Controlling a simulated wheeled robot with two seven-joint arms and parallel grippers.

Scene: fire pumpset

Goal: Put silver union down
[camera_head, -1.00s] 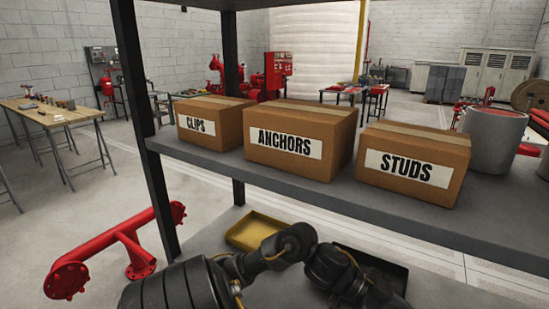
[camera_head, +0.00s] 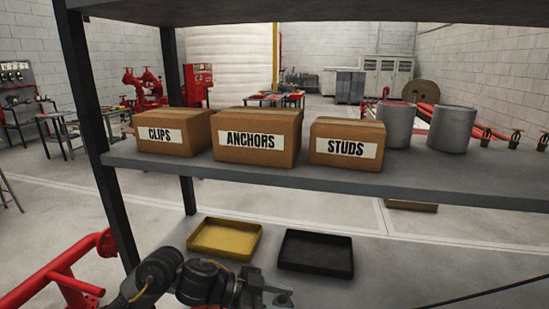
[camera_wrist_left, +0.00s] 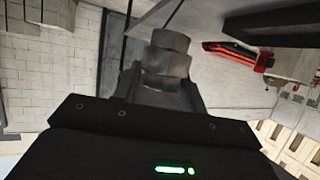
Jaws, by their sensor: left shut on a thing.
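The silver union (camera_wrist_left: 168,55) is a grey, stepped cylindrical fitting, seen in the left wrist view. My left gripper (camera_wrist_left: 160,88) is shut on it, with a finger on each side, and its outer end sticks out beyond the fingertips. In the head view my left arm reaches in along the bottom, in front of the lower shelf. There my left gripper (camera_head: 278,296) is only partly in frame, and the union cannot be made out. My right gripper is in neither view.
A yellow tray (camera_head: 224,252) and a black tray (camera_head: 316,256) sit empty on the lower shelf (camera_head: 375,265). Above, boxes marked CLIPS (camera_head: 170,147), ANCHORS (camera_head: 258,155) and STUDS (camera_head: 347,162) and grey cylinders (camera_head: 451,130) stand on the upper shelf. A dark post (camera_head: 97,130) rises left.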

